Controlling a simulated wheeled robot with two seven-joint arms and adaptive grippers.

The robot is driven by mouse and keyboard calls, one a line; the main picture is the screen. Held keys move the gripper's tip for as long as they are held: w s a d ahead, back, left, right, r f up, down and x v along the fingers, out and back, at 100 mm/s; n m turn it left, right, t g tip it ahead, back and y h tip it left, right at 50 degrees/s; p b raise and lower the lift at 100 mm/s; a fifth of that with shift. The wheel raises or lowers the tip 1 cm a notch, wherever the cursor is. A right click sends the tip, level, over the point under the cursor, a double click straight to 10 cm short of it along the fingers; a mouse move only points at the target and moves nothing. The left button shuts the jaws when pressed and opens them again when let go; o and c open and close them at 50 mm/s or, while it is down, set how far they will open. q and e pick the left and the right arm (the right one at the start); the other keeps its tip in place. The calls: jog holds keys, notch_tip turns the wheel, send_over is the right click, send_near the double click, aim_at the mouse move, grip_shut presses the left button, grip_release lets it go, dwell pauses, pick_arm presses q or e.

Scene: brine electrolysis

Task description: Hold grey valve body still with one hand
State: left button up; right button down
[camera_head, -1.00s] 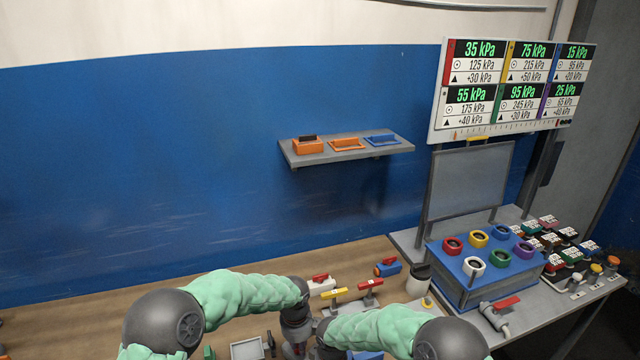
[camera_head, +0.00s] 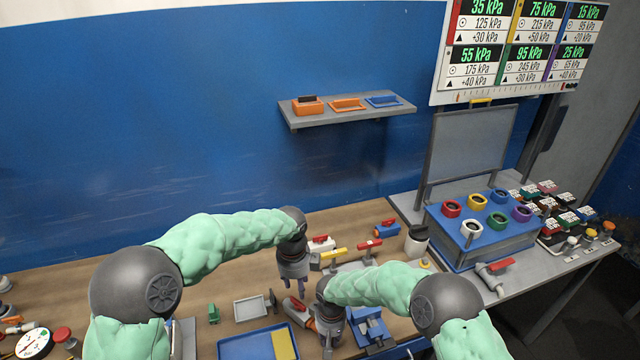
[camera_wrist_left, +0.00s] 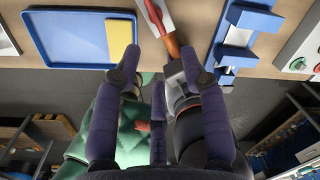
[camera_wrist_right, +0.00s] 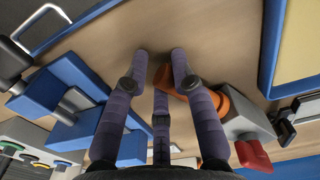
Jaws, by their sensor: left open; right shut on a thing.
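The grey valve body (camera_head: 297,304) with a red handle lies on the bench, partly hidden by my arms. In the right wrist view the grey valve body (camera_wrist_right: 243,117) shows an orange end (camera_wrist_right: 205,96) and the red handle (camera_wrist_right: 252,156). My right gripper (camera_wrist_right: 161,60) is shut on the orange end of the valve. Its fingertips are partly hidden in the head view. My left gripper (camera_head: 293,285) is open and empty, pointing down above the bench near the valve. In the left wrist view the left gripper (camera_wrist_left: 173,52) has its fingers wide apart, with the valve between them in the picture.
A blue tray (camera_head: 232,349) with a yellow pad lies left of the valve, and a blue fixture (camera_head: 370,328) stands right of it. A grey tray (camera_head: 250,308), a yellow-handled valve (camera_head: 334,254) and a red-handled one (camera_head: 369,246) are nearby. A blue ported box (camera_head: 465,250) stands at right.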

pick_arm(q)
jog(key=shift+s+r, duration=0.1)
jog(key=shift+r, duration=1.35)
pick_arm(e)
jog(key=c, duration=1)
grip_release()
jog(key=shift+o, duration=0.2)
notch_tip(320, 180, up, 12)
pick_arm(q)
jog(key=shift+f, duration=0.1)
